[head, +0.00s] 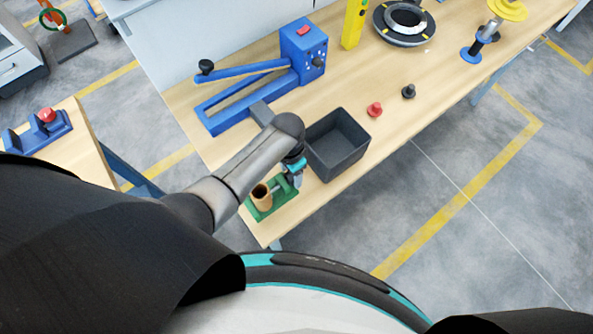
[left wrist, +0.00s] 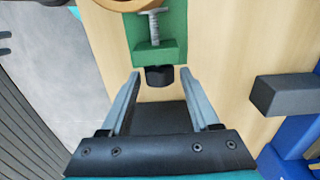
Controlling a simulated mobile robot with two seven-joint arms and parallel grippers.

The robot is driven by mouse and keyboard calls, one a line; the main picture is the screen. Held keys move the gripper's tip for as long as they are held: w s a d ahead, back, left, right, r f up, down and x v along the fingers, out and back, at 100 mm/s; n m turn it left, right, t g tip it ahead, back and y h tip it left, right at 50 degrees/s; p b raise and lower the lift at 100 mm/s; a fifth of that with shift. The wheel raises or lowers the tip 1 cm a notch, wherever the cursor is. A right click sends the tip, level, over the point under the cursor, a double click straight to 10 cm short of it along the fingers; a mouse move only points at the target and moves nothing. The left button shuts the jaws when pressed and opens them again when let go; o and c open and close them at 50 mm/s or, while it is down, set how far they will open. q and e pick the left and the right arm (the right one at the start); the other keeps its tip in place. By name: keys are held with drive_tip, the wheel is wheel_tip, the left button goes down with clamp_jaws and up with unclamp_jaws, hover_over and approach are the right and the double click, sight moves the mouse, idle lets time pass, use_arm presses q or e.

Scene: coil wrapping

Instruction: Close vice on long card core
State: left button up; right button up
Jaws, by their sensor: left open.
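The green vice (head: 268,208) stands at the near corner of the workbench, with the brown card core (head: 260,191) upright at its left end. In the left wrist view the core's rim (left wrist: 120,4) shows at the top, cut off. The vice's threaded screw (left wrist: 155,27) runs through the green end block (left wrist: 158,52) to a black knob (left wrist: 160,76). My left gripper (head: 293,172) is over the vice. In the left wrist view its fingertips (left wrist: 161,72) are open, one on each side of the knob, with gaps showing. My right gripper is out of view.
A dark grey open bin (head: 338,145) stands right beside my left gripper. A blue lever device (head: 255,85) is behind it. A red knob (head: 375,109) and a black knob (head: 408,91) lie on the bench (head: 430,110), with clear room around them.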

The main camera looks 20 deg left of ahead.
use_arm(q)
drive_tip(key=shift+s+d+t+y, duration=0.15)
drive_tip(key=shift+d+t+y, duration=0.05)
drive_tip(key=shift+t+y, duration=0.25)
drive_tip(key=shift+s+d+t+y, duration=0.15)
drive_tip(key=shift+t+y, duration=0.2)
drive_tip(key=shift+y, duration=0.2)
drive_tip(key=shift+t+y, duration=0.3)
drive_tip(key=shift+y, duration=0.1)
drive_tip(key=shift+s+d+f+t+y+b, duration=0.2)
drive_tip(key=shift+f+t+y+b, duration=0.1)
drive_tip(key=shift+t+y+b, duration=0.3)
drive_tip(key=shift+d+t+y+b, duration=0.1)
drive_tip(key=shift+t+y+b, duration=0.35)
drive_tip(key=shift+y, duration=0.25)
drive_tip(key=shift+r, duration=0.1)
